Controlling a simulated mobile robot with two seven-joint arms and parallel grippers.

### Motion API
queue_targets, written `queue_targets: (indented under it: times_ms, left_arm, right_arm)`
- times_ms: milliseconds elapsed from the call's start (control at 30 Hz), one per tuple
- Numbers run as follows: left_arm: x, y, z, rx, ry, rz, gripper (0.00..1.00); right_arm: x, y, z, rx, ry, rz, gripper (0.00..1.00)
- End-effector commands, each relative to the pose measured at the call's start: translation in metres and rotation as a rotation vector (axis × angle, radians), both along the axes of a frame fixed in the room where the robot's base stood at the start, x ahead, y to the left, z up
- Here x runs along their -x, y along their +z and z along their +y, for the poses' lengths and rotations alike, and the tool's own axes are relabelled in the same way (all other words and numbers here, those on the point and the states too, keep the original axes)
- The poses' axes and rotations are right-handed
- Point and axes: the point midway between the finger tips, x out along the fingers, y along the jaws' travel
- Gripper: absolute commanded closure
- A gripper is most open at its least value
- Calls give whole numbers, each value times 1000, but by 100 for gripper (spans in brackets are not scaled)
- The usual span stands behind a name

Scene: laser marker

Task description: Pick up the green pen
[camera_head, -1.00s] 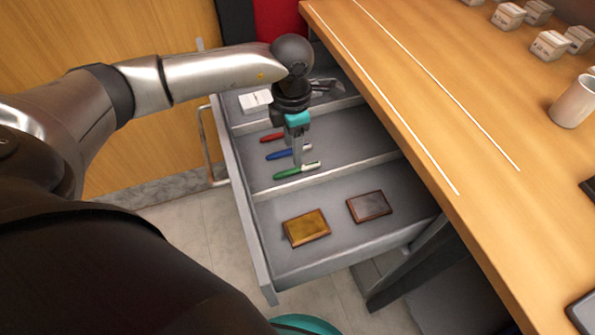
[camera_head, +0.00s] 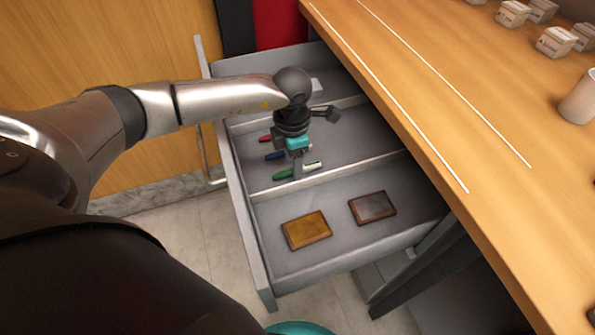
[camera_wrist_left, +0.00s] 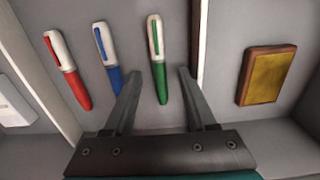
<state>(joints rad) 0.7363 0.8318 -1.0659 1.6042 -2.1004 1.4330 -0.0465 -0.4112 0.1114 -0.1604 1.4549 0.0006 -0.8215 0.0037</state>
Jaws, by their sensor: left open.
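The green pen (camera_head: 297,171) with a white cap lies in the middle compartment of the open drawer (camera_head: 262,270). My right gripper is not in view.
A blue pen (camera_wrist_left: 107,55) lies close to the left fingertip and a red pen (camera_wrist_left: 67,70) beyond it. Low dividers bound the compartment. The front compartment holds a gold plate (camera_head: 306,230) and a dark plate (camera_head: 372,207). The wooden counter (camera_head: 420,100) overhangs the drawer's right side.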

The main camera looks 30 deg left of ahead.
Motion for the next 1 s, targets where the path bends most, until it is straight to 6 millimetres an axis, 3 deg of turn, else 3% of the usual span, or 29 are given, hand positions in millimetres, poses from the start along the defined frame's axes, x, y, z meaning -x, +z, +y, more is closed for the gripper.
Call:
queue_targets:
  times_ms: [367,867,1000]
  left_arm:
    - [0,-5,0,0,0,0,43]
    - [0,-5,0,0,0,0,99]
    - [0,-5,0,0,0,0,100]
  right_arm:
    - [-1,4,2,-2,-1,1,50]
    - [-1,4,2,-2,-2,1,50]
    - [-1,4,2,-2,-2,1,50]
